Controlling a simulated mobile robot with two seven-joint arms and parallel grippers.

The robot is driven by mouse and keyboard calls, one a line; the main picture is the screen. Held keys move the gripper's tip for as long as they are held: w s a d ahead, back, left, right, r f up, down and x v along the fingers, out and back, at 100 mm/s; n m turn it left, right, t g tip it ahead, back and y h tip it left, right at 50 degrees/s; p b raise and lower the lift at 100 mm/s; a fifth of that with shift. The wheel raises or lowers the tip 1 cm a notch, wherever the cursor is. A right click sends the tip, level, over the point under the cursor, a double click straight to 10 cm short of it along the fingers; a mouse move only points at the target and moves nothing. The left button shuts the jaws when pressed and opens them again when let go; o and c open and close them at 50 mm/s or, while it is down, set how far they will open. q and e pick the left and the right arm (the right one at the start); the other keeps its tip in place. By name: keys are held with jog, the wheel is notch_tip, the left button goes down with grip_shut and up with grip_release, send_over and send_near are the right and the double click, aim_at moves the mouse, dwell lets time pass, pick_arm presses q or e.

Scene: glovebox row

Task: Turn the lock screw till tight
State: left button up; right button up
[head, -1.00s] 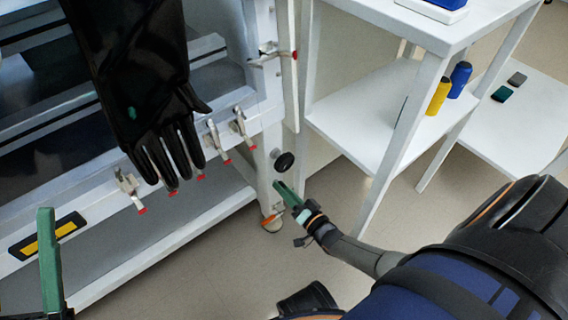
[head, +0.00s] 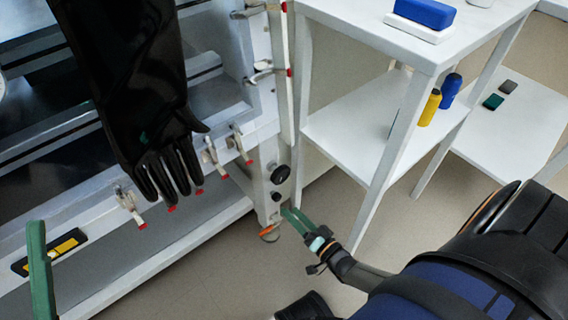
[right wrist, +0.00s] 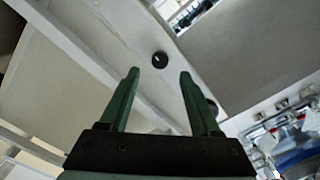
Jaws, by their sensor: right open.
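Two dark round knobs sit on the white post at the glovebox frame's right end: a larger upper knob (head: 280,174) and a smaller lower knob (head: 276,196). I cannot tell for certain which is the lock screw. My right gripper (head: 291,211) is open and empty, its green fingers just below and right of the lower knob. In the right wrist view, one dark knob (right wrist: 160,60) shows between the open fingertips, apart from them; another (right wrist: 211,106) is partly behind the right finger. My left gripper (head: 40,270) shows only one green finger at the lower left.
A black glove (head: 130,80) hangs before the glovebox, near several red-tipped clamps (head: 212,155). An orange piece (head: 270,230) is low on the post. A white shelf stand (head: 350,115) with yellow (head: 430,108) and blue (head: 450,90) bottles stands right of the post. Floor is clear below.

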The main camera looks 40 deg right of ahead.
jog(key=s, duration=0.6)
jog(key=shift+d+p, duration=0.25)
jog(key=shift+p, duration=0.15)
dwell(0.3)
